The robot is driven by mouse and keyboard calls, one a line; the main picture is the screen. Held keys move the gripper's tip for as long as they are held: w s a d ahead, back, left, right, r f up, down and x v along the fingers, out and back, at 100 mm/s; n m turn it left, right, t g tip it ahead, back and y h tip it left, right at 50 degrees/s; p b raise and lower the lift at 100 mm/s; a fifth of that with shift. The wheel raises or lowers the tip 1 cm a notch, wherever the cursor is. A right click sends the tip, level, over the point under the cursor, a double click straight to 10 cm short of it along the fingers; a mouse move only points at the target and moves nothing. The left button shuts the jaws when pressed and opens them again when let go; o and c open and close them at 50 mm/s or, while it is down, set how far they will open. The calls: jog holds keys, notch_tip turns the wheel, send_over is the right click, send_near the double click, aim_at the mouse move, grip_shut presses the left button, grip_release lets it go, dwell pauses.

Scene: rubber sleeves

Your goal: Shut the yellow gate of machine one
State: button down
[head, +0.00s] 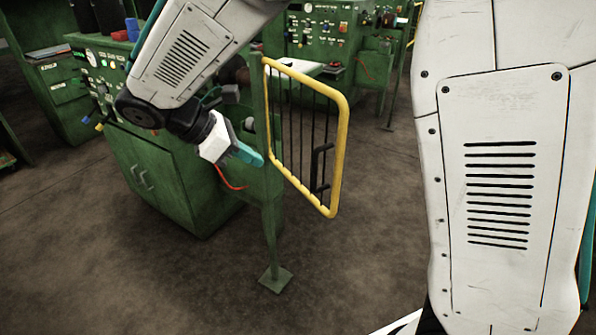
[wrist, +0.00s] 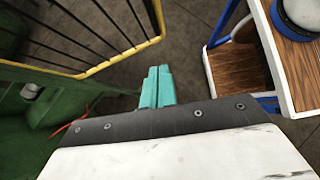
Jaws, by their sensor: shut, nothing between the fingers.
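The yellow gate (head: 342,150) has a yellow tube frame, dark vertical bars and a dark handle (head: 320,165). It hangs on a green post (head: 268,220) and stands swung out, away from the green machine (head: 165,175). In the wrist view the gate's yellow frame (wrist: 120,57) and bars cross the upper left. My gripper (head: 257,158) has teal fingers, shut and empty. In the head view it is just left of the post and the gate's hinge side. In the wrist view the fingers (wrist: 158,70) appear just below the gate's lower corner; contact cannot be told.
A red cable (head: 230,182) hangs from the machine below my gripper. The post's foot plate (head: 276,280) stands on the brown floor. Another green machine (head: 325,40) stands behind the gate. The floor in front of the post is clear.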

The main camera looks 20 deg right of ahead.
jog(key=d+r+x, duration=0.1)
jog(key=x, duration=1.1)
jog(key=shift+w+d, duration=0.2)
jog(key=shift+d, duration=0.5)
jog(key=shift+r, duration=0.1)
